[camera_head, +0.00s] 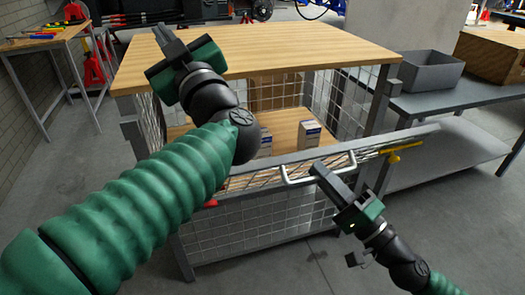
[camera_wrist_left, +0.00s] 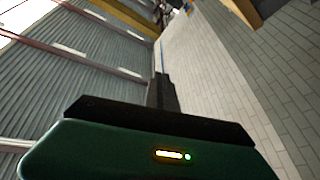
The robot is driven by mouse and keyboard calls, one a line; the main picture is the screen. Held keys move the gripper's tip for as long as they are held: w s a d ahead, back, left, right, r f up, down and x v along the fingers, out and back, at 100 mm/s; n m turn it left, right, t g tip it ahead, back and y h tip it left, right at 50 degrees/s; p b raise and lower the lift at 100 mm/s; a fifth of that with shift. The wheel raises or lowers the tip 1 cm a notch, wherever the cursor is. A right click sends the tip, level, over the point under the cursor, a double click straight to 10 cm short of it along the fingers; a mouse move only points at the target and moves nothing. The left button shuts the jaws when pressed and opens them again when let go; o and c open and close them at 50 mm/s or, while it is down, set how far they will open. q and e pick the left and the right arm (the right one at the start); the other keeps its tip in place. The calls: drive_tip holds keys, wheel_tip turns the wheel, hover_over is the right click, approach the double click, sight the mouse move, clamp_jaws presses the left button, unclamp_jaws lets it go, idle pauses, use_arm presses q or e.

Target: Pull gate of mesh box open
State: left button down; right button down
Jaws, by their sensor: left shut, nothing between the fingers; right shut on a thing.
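The mesh box (camera_head: 335,100) has a wooden top and grey metal posts, and stands in the middle of the head view. Its gate (camera_head: 250,181) is at the front, its mesh panel seen at a shallow angle, with an opening above it. A pale bar handle (camera_head: 296,182) is on the gate. My right gripper (camera_head: 319,170) is shut on the handle. My left gripper (camera_head: 168,38) is shut and empty, raised over the left of the wooden top; its fingers also show in the left wrist view (camera_wrist_left: 161,90). My left arm hides part of the box's left front.
Small white-and-blue cartons (camera_head: 309,133) stand inside on a wooden shelf. A yellow part (camera_head: 405,147) is at the gate's right end. A grey side table (camera_head: 480,92) with a bin (camera_head: 422,72) stands right. A workbench (camera_head: 40,42) stands left. Floor in front is clear.

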use_arm(q)
drive_tip(key=d+f+m+g+h, duration=0.1)
drive_tip(key=d+f+m+h, duration=0.2)
drive_tip(key=d, duration=0.4)
drive_tip(key=d+f+m+g+h, duration=0.1)
drive_tip(key=d+f+m+h, duration=0.15)
drive_tip(key=d+f, duration=0.35)
use_arm(e)
drive_tip(key=shift+w+d, duration=0.2)
use_arm(q)
drive_tip(key=m+g+h, duration=0.3)
drive_tip(key=g+h, duration=0.1)
drive_tip(key=g, duration=0.1)
hover_over(262, 164)
drive_tip(key=s+d, duration=0.2)
drive_tip(key=s, duration=0.2)
wheel_tip(262, 164, down, 3)
drive_tip(key=x, duration=1)
drive_tip(key=shift+s+a+f, duration=0.1)
drive_tip(key=shift+s+a, duration=0.1)
drive_tip(key=shift+a, duration=0.15)
drive_tip(key=s, duration=0.1)
drive_tip(key=s+f, duration=0.1)
drive_tip(key=shift+s+d+f, duration=0.15)
drive_tip(key=shift+s+d, duration=0.15)
drive_tip(key=shift+d, duration=0.05)
drive_tip(key=shift+s+d+f, duration=0.2)
drive_tip(key=shift+s+f, duration=0.15)
drive_tip(key=shift+s, duration=0.05)
